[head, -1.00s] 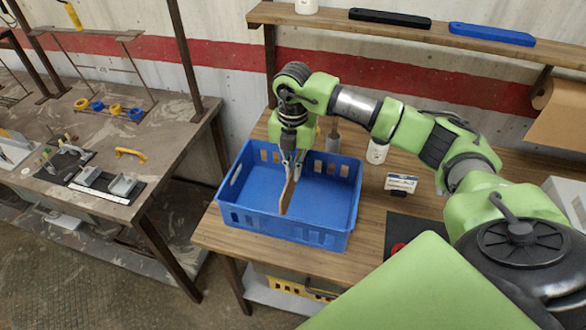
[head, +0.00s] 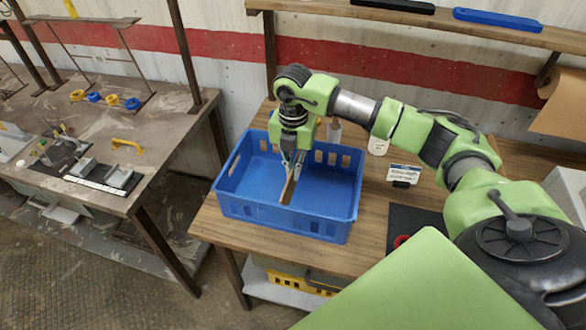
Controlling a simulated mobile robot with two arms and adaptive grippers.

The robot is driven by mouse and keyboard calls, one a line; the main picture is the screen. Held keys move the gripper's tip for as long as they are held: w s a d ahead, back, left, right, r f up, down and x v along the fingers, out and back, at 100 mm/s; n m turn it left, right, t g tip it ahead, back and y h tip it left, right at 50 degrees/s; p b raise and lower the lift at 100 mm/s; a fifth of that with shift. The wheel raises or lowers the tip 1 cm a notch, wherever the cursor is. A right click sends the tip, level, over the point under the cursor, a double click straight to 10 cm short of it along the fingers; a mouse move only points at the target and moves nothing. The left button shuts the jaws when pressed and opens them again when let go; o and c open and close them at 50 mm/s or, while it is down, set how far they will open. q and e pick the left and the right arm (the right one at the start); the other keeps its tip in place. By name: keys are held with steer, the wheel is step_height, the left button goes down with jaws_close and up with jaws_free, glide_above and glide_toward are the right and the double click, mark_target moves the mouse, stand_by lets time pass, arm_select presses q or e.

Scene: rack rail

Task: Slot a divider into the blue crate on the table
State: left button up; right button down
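The blue crate (head: 240,204) stands on the wooden table (head: 222,238). A thin brown divider (head: 288,190) is upright inside the crate, near its middle, running front to back. My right gripper (head: 293,170) points down over the crate with its fingertips at the divider's top edge, shut on it. Whether the divider's bottom touches the crate floor is hard to tell. My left gripper is not in view.
A small sign (head: 404,173) and a white container (head: 378,146) stand right of the crate. A dark mat (head: 408,222) lies at the front right. A wooden shelf (head: 400,20) runs above. A second table (head: 150,135) stands at the left, across a gap.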

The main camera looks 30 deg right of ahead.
steer(key=shift+f+b, duration=0.4)
steer(key=shift+f, duration=0.3)
steer(key=c, duration=2.2)
jaws_free()
step_height(320, 180, up, 12)
steer(key=shift+r, duration=0.1)
